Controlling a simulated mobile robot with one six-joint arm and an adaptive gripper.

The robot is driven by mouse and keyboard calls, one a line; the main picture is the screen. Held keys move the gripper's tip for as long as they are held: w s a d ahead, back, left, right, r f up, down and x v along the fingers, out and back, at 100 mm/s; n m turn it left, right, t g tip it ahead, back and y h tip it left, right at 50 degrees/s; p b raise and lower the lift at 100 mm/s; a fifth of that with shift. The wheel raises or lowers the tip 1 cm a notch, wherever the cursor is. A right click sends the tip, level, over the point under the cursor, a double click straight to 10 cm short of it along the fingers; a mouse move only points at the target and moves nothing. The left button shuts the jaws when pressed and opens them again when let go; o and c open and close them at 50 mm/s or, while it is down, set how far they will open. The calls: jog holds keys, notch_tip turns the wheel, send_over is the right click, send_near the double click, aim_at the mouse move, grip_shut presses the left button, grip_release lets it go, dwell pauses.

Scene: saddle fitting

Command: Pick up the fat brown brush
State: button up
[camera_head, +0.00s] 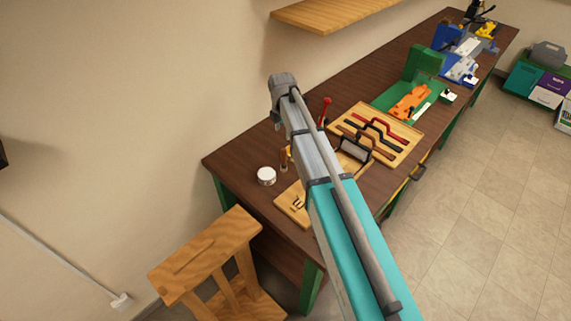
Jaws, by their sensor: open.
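A small brown upright object (284,160) stands on the dark brown workbench (235,152), just left of my arm. It may be the fat brown brush, but it is too small to be sure. A bit of yellow shows beside it, partly behind my arm. My teal and grey arm rises from the lower right across the bench, with its grey joint above the bench's back edge. I cannot make out my gripper's fingers; the arm hides part of the bench.
A round white-topped tin (266,176) sits left of the brown object. A small wooden board (290,204) lies at the front edge. A board with dark and red straps (402,140) lies right of my arm. A wooden stand (208,248) is at the near end. A shelf (335,12) hangs above.

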aim_at(284, 158)
notch_tip(284, 158, down, 9)
jog(key=b, duration=0.8)
jog(key=shift+d+r+b, duration=0.1)
jog(key=shift+r+b, duration=0.05)
jog(key=shift+b, duration=0.15)
dwell(0.4)
jog(key=shift+f+b, duration=2.6)
grip_shut()
